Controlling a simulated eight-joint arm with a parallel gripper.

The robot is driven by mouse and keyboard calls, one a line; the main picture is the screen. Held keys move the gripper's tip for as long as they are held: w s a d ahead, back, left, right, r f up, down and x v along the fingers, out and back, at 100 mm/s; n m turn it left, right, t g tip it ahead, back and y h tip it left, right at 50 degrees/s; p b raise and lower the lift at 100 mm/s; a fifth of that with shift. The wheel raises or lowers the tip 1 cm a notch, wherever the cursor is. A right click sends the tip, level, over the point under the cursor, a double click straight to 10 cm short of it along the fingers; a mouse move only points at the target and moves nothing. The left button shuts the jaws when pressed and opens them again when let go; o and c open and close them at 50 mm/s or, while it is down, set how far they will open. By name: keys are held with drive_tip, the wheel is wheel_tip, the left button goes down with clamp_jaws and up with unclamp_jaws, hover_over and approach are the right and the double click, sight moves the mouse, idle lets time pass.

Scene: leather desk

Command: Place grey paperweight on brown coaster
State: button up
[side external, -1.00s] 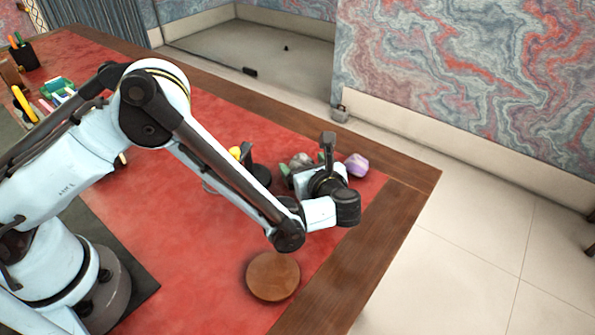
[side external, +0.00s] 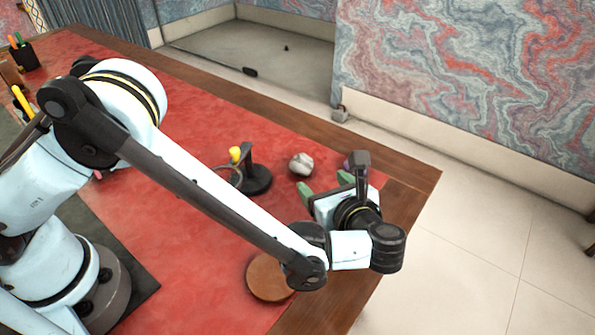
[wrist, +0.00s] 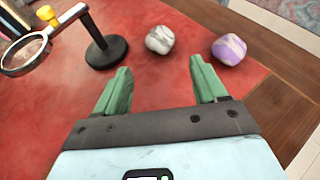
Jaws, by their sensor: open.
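The grey paperweight (side external: 301,163), a rounded marbled stone, rests on the red leather desk top; it also shows in the wrist view (wrist: 160,39). My gripper (side external: 325,184) is open and empty, its green fingers apart and pointing towards the stone. In the wrist view the stone lies beyond the gap between the fingertips (wrist: 160,68), not between them. The round brown coaster (side external: 267,278) lies flat near the front of the desk with nothing on it. My forearm partly covers its right edge in the side view.
A purple and white stone (wrist: 229,49) lies right of the grey one; the gripper mostly hides it in the side view. A black stand with a magnifier (side external: 257,180) and yellow knob is left of the grey stone. The wooden desk edge (side external: 408,200) is close on the right.

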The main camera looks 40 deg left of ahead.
sight(305, 166)
drive_tip(key=shift+w+a+f, duration=0.1)
drive_tip(key=shift+f, duration=0.05)
drive_tip(key=x, duration=1.2)
drive_tip(key=c, duration=1)
